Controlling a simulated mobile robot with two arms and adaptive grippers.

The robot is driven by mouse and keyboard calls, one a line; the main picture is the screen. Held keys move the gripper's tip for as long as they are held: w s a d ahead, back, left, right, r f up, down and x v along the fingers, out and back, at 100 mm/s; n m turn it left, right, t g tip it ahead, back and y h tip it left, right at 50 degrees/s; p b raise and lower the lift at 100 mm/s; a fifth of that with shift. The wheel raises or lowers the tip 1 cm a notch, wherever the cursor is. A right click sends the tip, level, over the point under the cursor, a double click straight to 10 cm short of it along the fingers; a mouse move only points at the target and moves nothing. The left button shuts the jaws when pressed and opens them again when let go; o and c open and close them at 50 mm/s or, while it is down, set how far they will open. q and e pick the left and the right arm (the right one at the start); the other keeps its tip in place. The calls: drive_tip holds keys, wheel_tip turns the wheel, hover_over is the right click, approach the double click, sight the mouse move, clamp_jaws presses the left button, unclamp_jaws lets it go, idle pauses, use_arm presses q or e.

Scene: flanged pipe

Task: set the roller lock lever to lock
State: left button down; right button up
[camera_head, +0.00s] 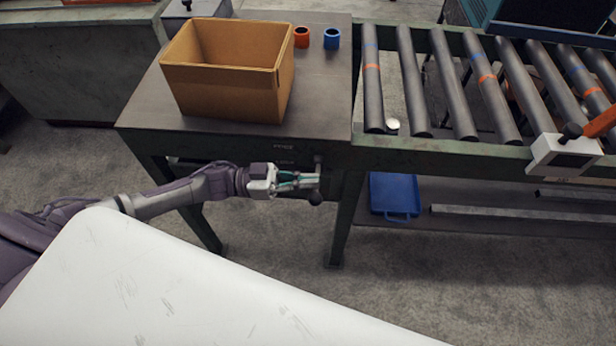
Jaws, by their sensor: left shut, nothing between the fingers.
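The roller lock lever (317,190) is on the front of the metal table, below its top edge. It shows as a grey upright bar with a dark round knob at its lower end, so it appears to hang down. Small labels (284,147) sit on the table front to its left, too small to read surely. My left gripper (313,181) reaches in from the left, its fingers shut with nothing between them. Its fingertips are right beside the lever; I cannot tell whether they touch it. My right gripper is not in view.
The roller conveyor (463,100) adjoins at right. A blue tray (395,193) lies on the lower shelf. Table legs flank my arm.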

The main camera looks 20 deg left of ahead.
use_arm(q)
wheel_tip(320, 180, down, 5)
drive_tip(key=m+b, duration=0.2)
drive_tip(key=m, duration=0.1)
drive_tip(key=m+g+b, duration=0.1)
drive_tip(key=m+b, duration=0.2)
drive_tip(key=shift+r+m, duration=0.2)
drive_tip(key=shift+m, duration=0.2)
drive_tip(key=shift+b, duration=0.3)
drive_tip(key=shift+f, duration=0.1)
